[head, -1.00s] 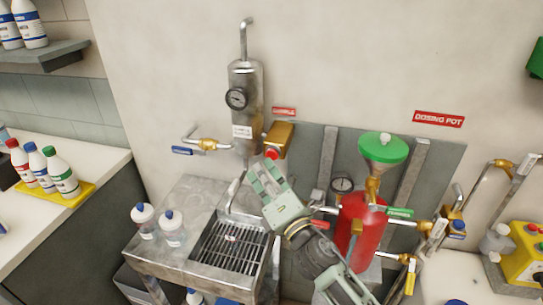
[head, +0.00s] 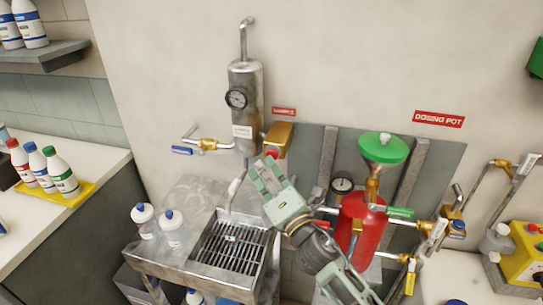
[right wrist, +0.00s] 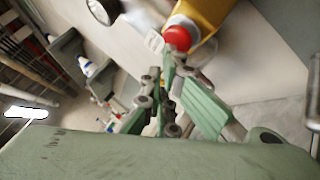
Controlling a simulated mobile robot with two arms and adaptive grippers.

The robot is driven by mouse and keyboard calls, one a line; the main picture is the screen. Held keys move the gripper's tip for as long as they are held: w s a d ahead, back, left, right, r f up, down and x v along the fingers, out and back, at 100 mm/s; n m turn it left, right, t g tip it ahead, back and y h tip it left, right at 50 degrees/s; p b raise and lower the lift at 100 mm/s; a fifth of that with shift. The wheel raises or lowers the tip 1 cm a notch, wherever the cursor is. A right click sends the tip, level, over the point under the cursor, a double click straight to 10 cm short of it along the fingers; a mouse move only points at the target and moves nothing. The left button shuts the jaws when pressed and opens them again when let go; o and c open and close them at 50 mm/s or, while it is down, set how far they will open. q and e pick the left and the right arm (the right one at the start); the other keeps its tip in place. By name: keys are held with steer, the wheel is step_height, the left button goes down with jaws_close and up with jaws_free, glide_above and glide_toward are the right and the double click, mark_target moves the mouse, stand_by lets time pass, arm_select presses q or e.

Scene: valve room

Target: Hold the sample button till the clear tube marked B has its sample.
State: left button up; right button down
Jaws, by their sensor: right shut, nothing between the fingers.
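The red sample button (head: 271,152) sits on the front of a brass-yellow box (head: 281,136) on the wall. In the right wrist view the button (right wrist: 177,38) is just beyond my fingertips. My right gripper (head: 267,170) is shut and empty, its tips close below the button. I cannot tell whether they touch it. My left gripper is not in view.
A steel cylinder with a gauge (head: 245,105) hangs above the drain grate (head: 229,248). A red dosing pot (head: 362,228) with a green funnel (head: 384,148) stands close to the right of my arm. A blue-handled valve (head: 182,151) juts out at left.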

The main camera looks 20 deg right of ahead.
steer(key=shift+w+d, duration=0.3)
steer(key=shift+w, duration=0.15)
stand_by(0.4)
steer(key=shift+s, duration=0.1)
stand_by(1.2)
steer(key=shift+s+a, duration=0.55)
steer(key=shift+s, duration=0.2)
steer(key=shift+s+a, duration=0.7)
steer(key=shift+s, duration=0.35)
steer(key=shift+s+a, duration=0.7)
steer(key=shift+s, duration=0.3)
steer(key=shift+f, duration=0.1)
